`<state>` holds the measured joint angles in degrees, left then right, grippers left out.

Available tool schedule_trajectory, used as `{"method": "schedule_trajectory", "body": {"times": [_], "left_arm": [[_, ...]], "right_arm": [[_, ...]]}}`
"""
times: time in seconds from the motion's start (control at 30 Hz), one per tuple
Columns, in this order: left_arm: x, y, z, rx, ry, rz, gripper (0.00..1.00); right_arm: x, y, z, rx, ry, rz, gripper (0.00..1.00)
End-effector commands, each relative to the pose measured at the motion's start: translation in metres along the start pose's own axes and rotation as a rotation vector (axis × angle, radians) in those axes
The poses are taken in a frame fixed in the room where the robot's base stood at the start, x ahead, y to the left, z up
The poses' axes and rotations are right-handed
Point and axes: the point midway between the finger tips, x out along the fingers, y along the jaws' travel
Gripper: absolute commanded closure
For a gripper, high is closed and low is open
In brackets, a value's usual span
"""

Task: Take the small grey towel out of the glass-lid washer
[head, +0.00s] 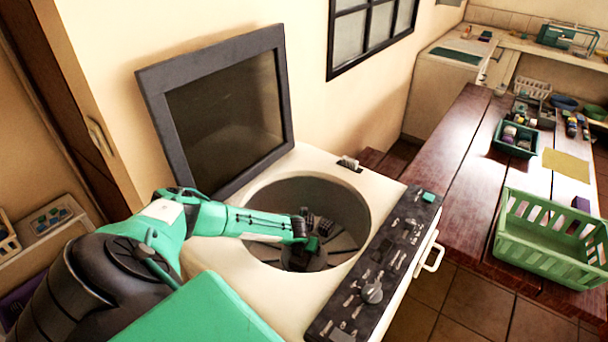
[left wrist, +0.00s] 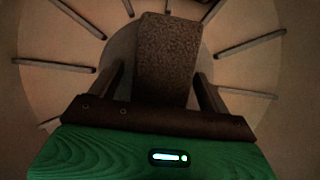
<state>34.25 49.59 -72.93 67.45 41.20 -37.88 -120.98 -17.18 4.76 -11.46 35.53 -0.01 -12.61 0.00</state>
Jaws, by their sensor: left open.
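The washer (head: 290,170) is a white top-loader with its dark-framed glass lid (head: 222,105) standing open. My left arm reaches over the rim, and my left gripper (head: 302,252) is down inside the round drum (head: 345,215). In the left wrist view the small grey towel (left wrist: 168,58) is a speckled dark strip over the drum's centre. The left gripper (left wrist: 160,85) is open, with one finger on each side of the towel's near end. I cannot tell whether the fingers touch it. My right gripper is not in view.
The washer's control panel (head: 375,270) with a knob runs along its right side. A wooden table (head: 455,150) to the right holds an empty-looking green basket (head: 545,240) and a small dark green crate (head: 515,150). The raised lid stands behind my left arm.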

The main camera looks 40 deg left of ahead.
Motion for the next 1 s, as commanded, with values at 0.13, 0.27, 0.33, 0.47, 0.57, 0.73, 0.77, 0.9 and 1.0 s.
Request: {"method": "schedule_trajectory", "body": {"times": [0.13,0.27,0.33,0.47,0.57,0.73,0.77,0.9,1.0], "left_arm": [[0.0019,0.0001,-0.0009,0.0,0.0,0.0,0.2],[0.0017,0.0001,-0.0008,0.0,0.0,0.0,0.2],[0.0016,0.0001,-0.0008,0.0,0.0,0.0,0.2],[0.0016,0.0001,-0.0008,0.0,0.0,0.0,0.38],[0.0016,0.0001,-0.0008,0.0,0.0,0.0,0.57],[0.0015,0.0001,-0.0005,0.0,0.0,0.0,0.71],[0.0015,0.0001,-0.0006,0.0,0.0,0.0,0.71],[0.0009,0.0001,-0.0003,0.0,0.0,0.0,0.71],[-0.0017,0.0001,0.0009,0.0,0.0,0.0,0.71]], "right_arm": [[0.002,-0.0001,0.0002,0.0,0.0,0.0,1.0],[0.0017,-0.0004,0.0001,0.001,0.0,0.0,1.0],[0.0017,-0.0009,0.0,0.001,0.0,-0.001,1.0],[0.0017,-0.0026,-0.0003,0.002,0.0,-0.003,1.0],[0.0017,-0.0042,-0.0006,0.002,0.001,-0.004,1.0],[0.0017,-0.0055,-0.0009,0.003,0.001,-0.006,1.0],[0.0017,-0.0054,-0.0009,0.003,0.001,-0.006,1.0],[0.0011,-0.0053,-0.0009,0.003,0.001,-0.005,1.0],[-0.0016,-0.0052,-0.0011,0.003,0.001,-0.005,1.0]]}}
